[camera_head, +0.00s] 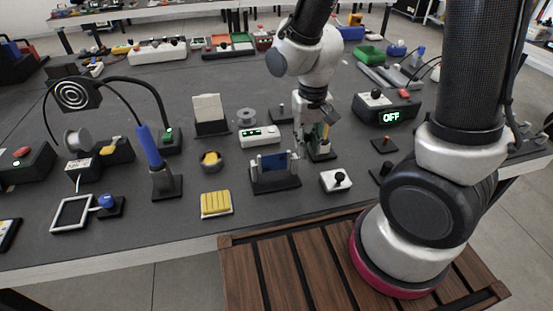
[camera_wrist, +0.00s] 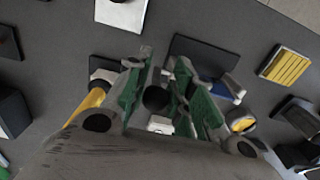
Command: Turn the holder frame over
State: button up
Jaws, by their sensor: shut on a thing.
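A dark stand with pale uprights and a blue plate (camera_head: 274,163) may be the holder frame; I cannot be sure. It stands at the middle front of the bench. In the wrist view its dark base (camera_wrist: 203,52) lies just beyond the fingers. My gripper (camera_head: 313,143) points down, just right of and behind this stand. In the wrist view my gripper (camera_wrist: 163,75) shows two green-and-grey fingers close together. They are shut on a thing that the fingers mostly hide. A small dark base with a yellow part (camera_wrist: 88,104) is beside the fingers.
A white joystick box (camera_head: 336,181) stands in front of my gripper. A yellow ribbed block (camera_head: 216,204) lies to the left. A white-edged panel (camera_head: 72,213) is farther left. A box reading OFF (camera_head: 385,108) stands at right. The bench behind is crowded.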

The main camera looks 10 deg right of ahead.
jog(key=shift+s+f, duration=0.25)
jog(key=shift+f, duration=0.7)
jog(key=shift+c, duration=0.3)
jog(key=o, duration=0.5)
jog(key=shift+o, duration=0.2)
notch_tip(320, 180, up, 7)
dwell(0.3)
